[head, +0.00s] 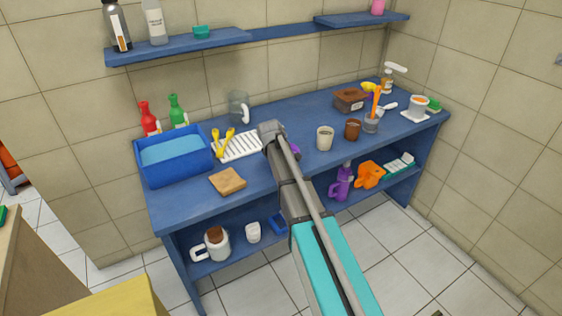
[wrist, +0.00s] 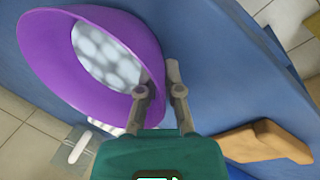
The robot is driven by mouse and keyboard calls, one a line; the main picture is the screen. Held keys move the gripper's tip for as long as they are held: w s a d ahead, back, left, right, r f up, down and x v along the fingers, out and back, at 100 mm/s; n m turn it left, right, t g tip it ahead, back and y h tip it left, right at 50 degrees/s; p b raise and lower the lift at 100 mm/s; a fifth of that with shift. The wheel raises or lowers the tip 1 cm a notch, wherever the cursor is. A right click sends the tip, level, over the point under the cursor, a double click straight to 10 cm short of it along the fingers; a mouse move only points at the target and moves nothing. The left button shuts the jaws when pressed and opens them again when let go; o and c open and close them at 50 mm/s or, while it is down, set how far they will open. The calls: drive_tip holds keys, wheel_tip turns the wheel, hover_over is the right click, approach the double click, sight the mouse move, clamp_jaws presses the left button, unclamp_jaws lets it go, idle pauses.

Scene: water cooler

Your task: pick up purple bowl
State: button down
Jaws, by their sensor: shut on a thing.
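The purple bowl (wrist: 60,58) fills the upper left of the wrist view, with a pale spotted patch inside it. My gripper (wrist: 160,80) is shut on the bowl's near right rim, one finger inside the bowl and the other outside. In the head view only a small purple piece of the bowl (head: 294,150) shows beside my arm; the arm hides the rest and the fingers. I cannot tell whether the bowl touches the blue counter (head: 290,183).
A tan block (head: 228,181) lies near the counter's front edge; it shows in the wrist view (wrist: 262,142). A blue basin (head: 173,178), a white rack (head: 240,152) and a glass jug (head: 238,108) stand left of my arm. A pale cup (head: 325,138) and a brown cup (head: 352,130) stand right.

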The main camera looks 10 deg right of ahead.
drive_tip(key=shift+r, duration=0.15)
wheel_tip(320, 180, up, 3)
drive_tip(key=p, duration=0.3)
drive_tip(key=s+d+r+p, duration=0.2)
drive_tip(key=s+r+p, duration=0.7)
drive_tip(key=s, duration=0.5)
drive_tip(key=shift+r+p, duration=0.35)
drive_tip(key=shift+p, duration=0.2)
drive_tip(key=shift+w, duration=0.1)
idle(1.3)
